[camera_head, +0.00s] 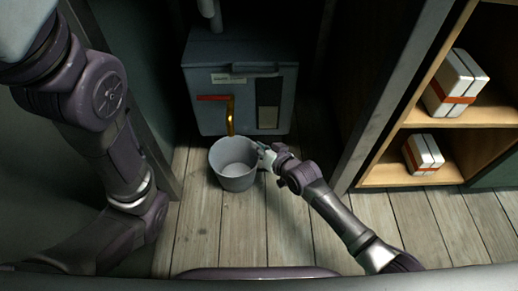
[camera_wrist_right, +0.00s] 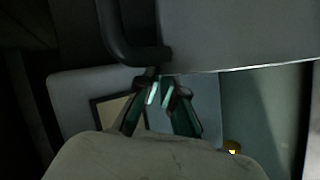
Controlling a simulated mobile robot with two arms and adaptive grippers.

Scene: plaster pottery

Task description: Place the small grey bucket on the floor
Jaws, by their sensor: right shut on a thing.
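The small grey bucket (camera_head: 235,178) is upright and appears empty in the head view. It is low over the wooden floor (camera_head: 235,235), in front of the grey box. I cannot tell whether its base touches the boards. My right gripper (camera_head: 264,153) is shut on the right side of the bucket at its rim. In the right wrist view the two fingers of this gripper (camera_wrist_right: 159,92) are close together, but the grip point on the bucket is unclear there. My left arm shows at the left of the head view; its gripper is not in view.
A grey box (camera_head: 213,115) with a yellow tap (camera_head: 230,120) stands just behind the bucket. Wooden shelves (camera_head: 398,173) with white, red-banded packs (camera_head: 454,82) stand at right. A dark wall closes the left side. Bare floor lies in front of the bucket.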

